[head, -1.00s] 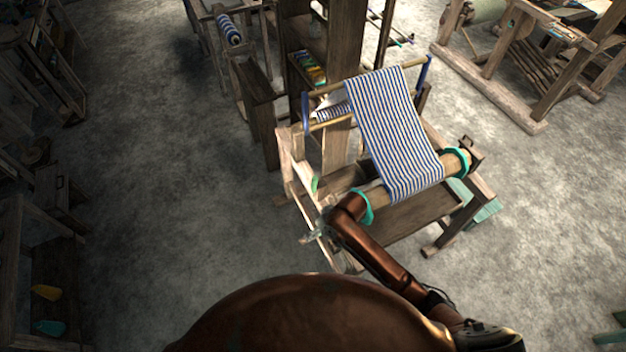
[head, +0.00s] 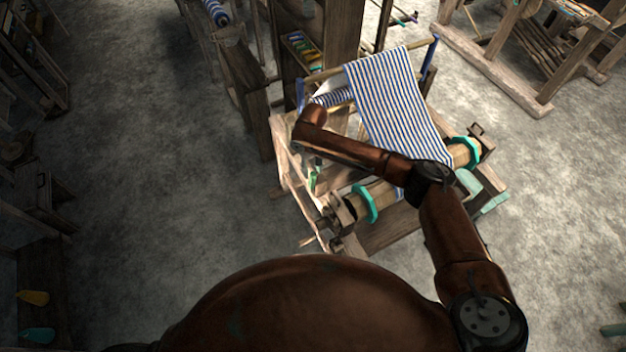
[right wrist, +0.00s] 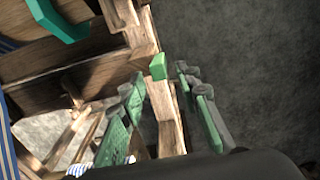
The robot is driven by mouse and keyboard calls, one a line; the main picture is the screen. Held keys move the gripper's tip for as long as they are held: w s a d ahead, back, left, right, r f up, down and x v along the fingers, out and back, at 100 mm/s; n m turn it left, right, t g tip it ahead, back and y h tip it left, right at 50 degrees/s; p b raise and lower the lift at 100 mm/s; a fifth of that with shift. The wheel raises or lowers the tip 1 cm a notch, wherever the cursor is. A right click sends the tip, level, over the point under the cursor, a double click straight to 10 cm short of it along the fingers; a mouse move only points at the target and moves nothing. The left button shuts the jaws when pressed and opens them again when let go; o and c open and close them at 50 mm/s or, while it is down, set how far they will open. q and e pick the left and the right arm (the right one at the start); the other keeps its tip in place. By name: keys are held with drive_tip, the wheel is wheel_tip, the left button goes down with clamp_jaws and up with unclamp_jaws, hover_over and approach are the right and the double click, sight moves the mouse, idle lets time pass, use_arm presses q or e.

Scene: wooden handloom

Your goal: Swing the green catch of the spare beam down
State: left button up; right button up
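The green catch (right wrist: 158,66) shows in the right wrist view as a small green block at the end of a pale wooden bar (right wrist: 165,115). My right gripper (right wrist: 160,78) is open. Its green-padded fingers stand on either side of the bar, and the catch is seen between the tips; contact cannot be told. In the head view, a green piece (head: 313,180) shows at the loom's left side below my right wrist, which largely hides the gripper. A wooden beam (head: 384,192) with teal rings lies across the loom's front. My left gripper is not in view.
Striped blue-white cloth (head: 395,95) slopes over the loom, partly behind my right arm. A wooden frame post (head: 343,35) stands behind it. Another wooden frame (head: 505,75) stands at the upper right. The floor (head: 150,150) left of the loom is clear.

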sight(312, 180)
drive_tip(key=f, duration=0.3)
drive_tip(key=shift+w, duration=0.2)
wheel_tip(312, 180, down, 3)
drive_tip(key=shift+s+f, duration=0.1)
drive_tip(key=shift+f, duration=0.7)
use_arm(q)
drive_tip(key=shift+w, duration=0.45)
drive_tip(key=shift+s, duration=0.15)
use_arm(e)
drive_tip(key=shift+c, duration=1.3)
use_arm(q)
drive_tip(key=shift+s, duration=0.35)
use_arm(e)
clamp_jaws()
